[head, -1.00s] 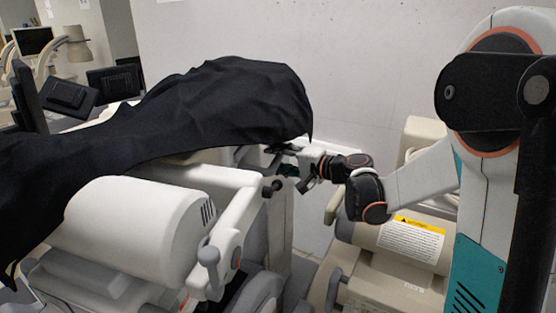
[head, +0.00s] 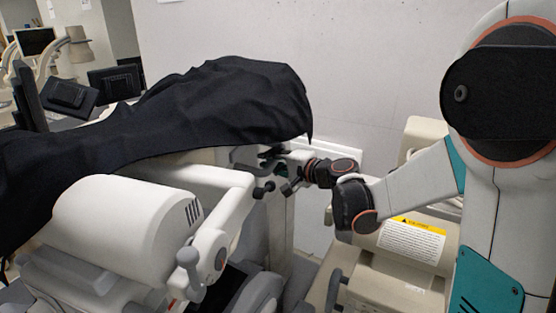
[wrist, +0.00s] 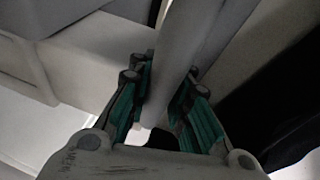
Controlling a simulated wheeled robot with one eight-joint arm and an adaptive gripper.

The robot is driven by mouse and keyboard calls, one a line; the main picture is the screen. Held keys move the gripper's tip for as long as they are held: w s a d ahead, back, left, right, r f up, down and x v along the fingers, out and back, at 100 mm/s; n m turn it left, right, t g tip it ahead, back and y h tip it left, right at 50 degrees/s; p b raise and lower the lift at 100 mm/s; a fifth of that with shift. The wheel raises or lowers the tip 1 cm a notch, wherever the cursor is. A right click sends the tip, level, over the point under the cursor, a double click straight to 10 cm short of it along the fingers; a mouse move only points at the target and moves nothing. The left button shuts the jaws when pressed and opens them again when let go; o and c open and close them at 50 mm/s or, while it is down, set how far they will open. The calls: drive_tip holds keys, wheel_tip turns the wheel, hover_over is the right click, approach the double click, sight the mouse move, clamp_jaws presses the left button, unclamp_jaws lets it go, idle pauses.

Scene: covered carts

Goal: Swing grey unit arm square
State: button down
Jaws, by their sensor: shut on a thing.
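The grey unit (head: 125,228) stands at left, its upper part under a black cover (head: 200,105). Its pale arm (head: 225,215) runs along the right side and carries grey knobs. My gripper (head: 272,160) is at the far end of this arm, just below the cover's right edge; its fingertips are partly hidden there. In the wrist view, my gripper (wrist: 165,85) has its green-padded fingers on either side of a smooth pale bar (wrist: 185,40), which looks like part of the unit's arm. The far end of the bar is out of view.
A beige cart (head: 385,270) with a yellow-topped warning label stands at right, below my arm. A pale wall (head: 400,60) is behind. Dark monitors (head: 112,82) stand at the back left. A narrow floor gap (head: 312,235) lies between the units.

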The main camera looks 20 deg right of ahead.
drive_tip(key=a+m+t+h, duration=0.1)
drive_tip(key=a+h, duration=0.1)
drive_tip(key=a, duration=0.4)
drive_tip(key=shift+w+m, duration=0.25)
drive_tip(key=shift+m, duration=0.05)
drive_tip(key=c, duration=2)
unclamp_jaws()
drive_tip(key=o, duration=0.4)
drive_tip(key=shift+s+d+r, duration=0.1)
drive_tip(key=shift+s+d, duration=0.05)
drive_tip(key=shift+d, duration=0.1)
drive_tip(key=shift+o, duration=0.8)
drive_tip(key=shift+s+d+r, duration=0.1)
drive_tip(key=shift+s+d, duration=0.1)
drive_tip(key=shift+d, duration=0.1)
approach(267, 169)
drive_tip(key=x, duration=0.6)
drive_tip(key=shift+d+r, duration=0.1)
